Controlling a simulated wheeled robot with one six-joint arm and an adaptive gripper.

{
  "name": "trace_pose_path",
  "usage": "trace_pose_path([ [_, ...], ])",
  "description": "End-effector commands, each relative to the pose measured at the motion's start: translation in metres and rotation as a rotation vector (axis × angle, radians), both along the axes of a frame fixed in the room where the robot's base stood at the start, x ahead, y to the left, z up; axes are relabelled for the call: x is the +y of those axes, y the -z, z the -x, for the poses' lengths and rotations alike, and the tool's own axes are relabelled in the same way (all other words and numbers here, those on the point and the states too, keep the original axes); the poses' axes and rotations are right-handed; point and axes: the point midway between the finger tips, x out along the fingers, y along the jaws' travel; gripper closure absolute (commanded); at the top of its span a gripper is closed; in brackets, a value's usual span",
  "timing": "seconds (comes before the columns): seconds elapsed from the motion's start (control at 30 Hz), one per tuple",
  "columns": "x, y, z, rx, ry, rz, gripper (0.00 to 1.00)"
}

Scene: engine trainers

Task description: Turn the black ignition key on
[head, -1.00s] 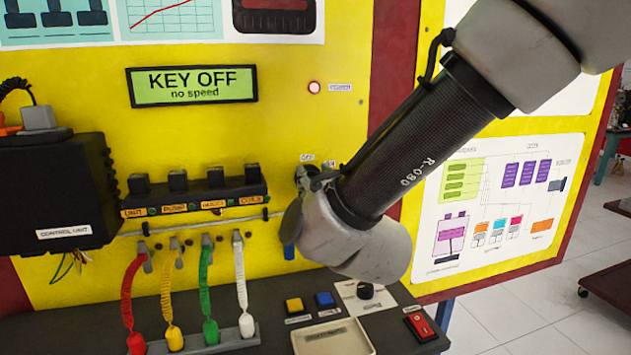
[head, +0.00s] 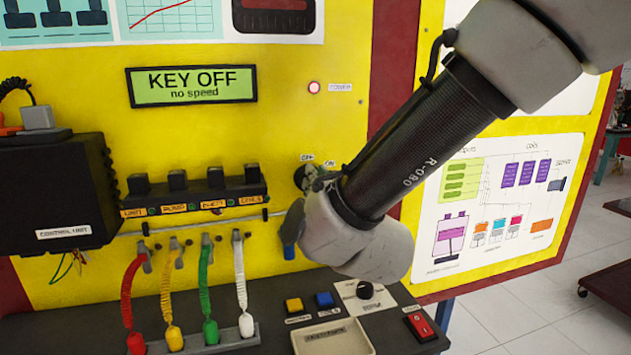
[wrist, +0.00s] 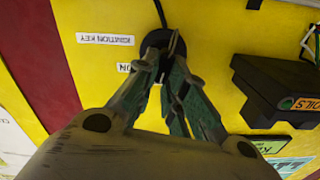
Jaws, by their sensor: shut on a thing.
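In the head view my gripper (head: 322,180) is at the panel, largely covering the lock, whose dark edge (head: 300,178) shows. The display (head: 192,85) reads "KEY OFF, no speed".
Below stand coloured coiled leads (head: 208,290), a yellow button (head: 294,305), a blue button (head: 325,300), a black knob (head: 365,290) and a red switch (head: 419,326). A red lamp (head: 314,87) is above.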

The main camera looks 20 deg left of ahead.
Motion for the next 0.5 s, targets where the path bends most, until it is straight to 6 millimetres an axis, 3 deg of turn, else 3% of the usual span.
trace_pose_path([
  [0.5,-0.0054,0.0033,-0.0031,0.25,0.0,-0.405,1.0],
])
